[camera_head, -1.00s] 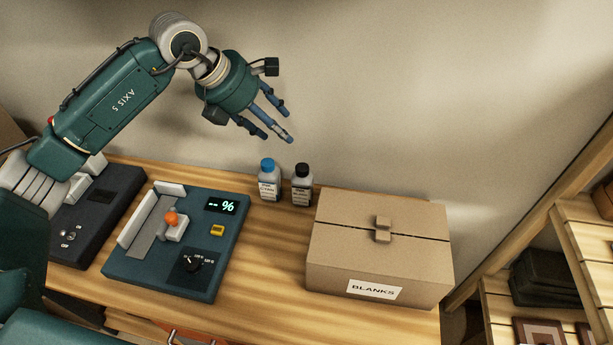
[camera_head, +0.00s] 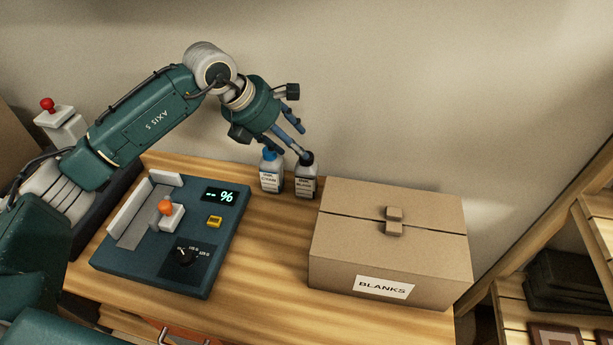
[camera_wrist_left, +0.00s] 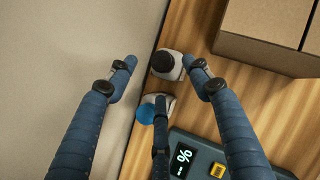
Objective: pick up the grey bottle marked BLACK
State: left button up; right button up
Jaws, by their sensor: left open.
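The grey bottle with a black cap (camera_head: 305,187) stands upright on the table near the wall. Its label is too small to read fully. A similar bottle with a blue cap, marked CYAN (camera_head: 271,178), stands just left of it. My left gripper (camera_head: 291,148) is open and empty above the bottles, with one fingertip overlapping the black cap. In the left wrist view, the black-capped bottle (camera_wrist_left: 168,64) shows between the two upper fingertips. The third finger partly covers the blue-capped bottle (camera_wrist_left: 146,113). I cannot tell whether any finger touches a bottle. My right gripper is out of view.
A cardboard box labelled BLANKS (camera_head: 390,235) stands close on the right of the bottles. A teal press control unit (camera_head: 130,262) with an orange knob and a display is on the left. The wall (camera_head: 430,90) rises behind the table. Bare wood (camera_head: 265,265) lies between unit and box.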

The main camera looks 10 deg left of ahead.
pick_arm(q)
jog(key=shift+w+d+f, duration=0.2)
jog(key=shift+f, duration=0.15)
jog(key=p, duration=0.2)
send_over(306, 171)
jog(key=w+a, duration=0.1)
notch_tip(306, 171, down, 4)
jog(key=shift+f, duration=0.1)
jog(key=shift+w+f, duration=0.15)
jog(key=shift+f, duration=0.15)
jog(key=shift+r, duration=0.1)
grip_shut()
jog(key=shift+r, duration=0.1)
